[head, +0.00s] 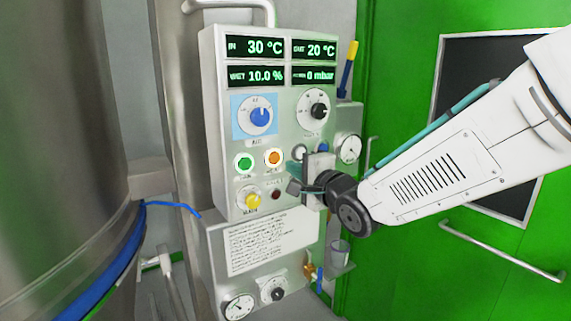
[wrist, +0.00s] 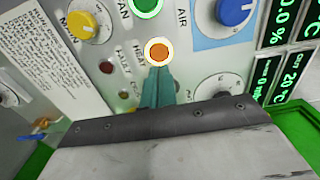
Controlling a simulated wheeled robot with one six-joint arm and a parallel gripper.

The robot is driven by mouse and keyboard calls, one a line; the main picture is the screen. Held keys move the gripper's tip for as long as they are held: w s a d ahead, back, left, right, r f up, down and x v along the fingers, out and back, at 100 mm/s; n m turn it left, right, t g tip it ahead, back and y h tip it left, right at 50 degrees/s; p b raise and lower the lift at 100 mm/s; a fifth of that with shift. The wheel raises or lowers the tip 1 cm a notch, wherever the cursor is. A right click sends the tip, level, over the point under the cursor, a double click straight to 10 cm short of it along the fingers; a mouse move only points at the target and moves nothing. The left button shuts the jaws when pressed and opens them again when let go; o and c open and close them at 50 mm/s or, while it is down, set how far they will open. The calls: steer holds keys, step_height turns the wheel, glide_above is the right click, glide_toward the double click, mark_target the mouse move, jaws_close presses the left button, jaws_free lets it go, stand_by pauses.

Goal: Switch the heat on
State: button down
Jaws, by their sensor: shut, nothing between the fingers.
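The orange heat button (head: 273,157) sits on the control panel's front, right of the green fan button (head: 244,162). In the wrist view the orange button (wrist: 158,51) has a pale ring and "HEAT" lettering beside it. My gripper (head: 292,172) is shut and empty, its teal fingers at the panel just right of and below the orange button. In the wrist view the fingertips (wrist: 159,72) point at the orange button's near edge. I cannot tell whether they touch it. Panel displays (head: 265,60) read IN 30 °C, OUT 20 °C, WET 10.0 % and 0 mbar.
A blue air knob (head: 260,116) and a black knob (head: 319,110) are above the buttons. A yellow knob (head: 252,201) and a dark red lamp (head: 275,195) are below. A large steel vessel (head: 60,130) stands left; a green door (head: 400,60) is behind.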

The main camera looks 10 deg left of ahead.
steer(key=v, duration=0.7)
steer(key=shift+s+d, duration=0.25)
steer(key=d+f+n+g+h, duration=0.3)
steer(key=d+f+n+h, duration=0.15)
steer(key=f, duration=0.35)
steer(key=s+d+f+n+g+h, duration=0.3)
steer(key=s+d+f+g+h, duration=0.15)
steer(key=s+d, duration=0.35)
steer(key=s+d+r+n+g+h, duration=0.1)
steer(key=s+d+r+g, duration=0.1)
steer(key=s+d, duration=0.5)
steer(key=s+d+r+n+g+h, duration=0.1)
steer(key=s+d+g, duration=0.2)
steer(key=s+d, duration=0.4)
steer(key=shift+s+r+n, duration=0.35)
steer(key=shift+s, duration=3.05)
